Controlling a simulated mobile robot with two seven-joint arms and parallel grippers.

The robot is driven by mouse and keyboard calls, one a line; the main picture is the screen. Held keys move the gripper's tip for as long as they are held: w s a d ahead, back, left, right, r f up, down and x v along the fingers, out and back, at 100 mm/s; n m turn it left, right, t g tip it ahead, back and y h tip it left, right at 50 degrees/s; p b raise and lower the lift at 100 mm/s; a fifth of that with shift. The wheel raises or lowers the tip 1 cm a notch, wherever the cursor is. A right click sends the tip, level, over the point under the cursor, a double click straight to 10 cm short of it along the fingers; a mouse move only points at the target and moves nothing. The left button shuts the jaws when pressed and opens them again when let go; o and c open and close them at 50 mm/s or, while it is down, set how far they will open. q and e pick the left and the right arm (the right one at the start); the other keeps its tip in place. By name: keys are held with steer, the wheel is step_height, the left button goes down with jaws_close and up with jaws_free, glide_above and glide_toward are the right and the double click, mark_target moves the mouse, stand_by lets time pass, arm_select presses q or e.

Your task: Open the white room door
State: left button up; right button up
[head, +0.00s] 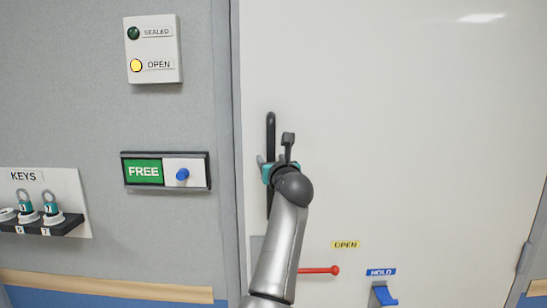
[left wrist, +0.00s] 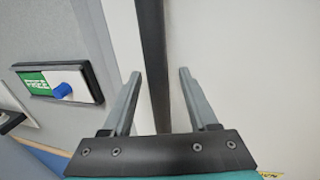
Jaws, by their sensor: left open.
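The white room door (head: 420,130) fills the right of the head view and looks closed in its frame. Its black vertical bar handle (head: 270,128) is near the left edge. My left gripper (head: 270,160) is at the handle, partly hidden by its own wrist. In the left wrist view the handle (left wrist: 152,50) runs between the two open fingers (left wrist: 157,75), nearer the left finger. I cannot tell whether a finger touches it. A red lever (head: 320,270) sits low on the door under a yellow OPEN label (head: 345,244). My right gripper is not in view.
A wall panel (head: 153,50) has a lit yellow OPEN lamp and a dark green SEALED lamp. Below is a FREE sign (head: 143,171) with a blue knob (head: 182,174). A KEYS rack (head: 45,222) is at left. A blue HOLD pedal (head: 384,295) is low on the door.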

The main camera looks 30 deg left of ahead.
arm_select(q)
steer(key=shift+w+a, duration=0.1)
steer(key=shift+c, duration=0.7)
jaws_close()
stand_by(0.8)
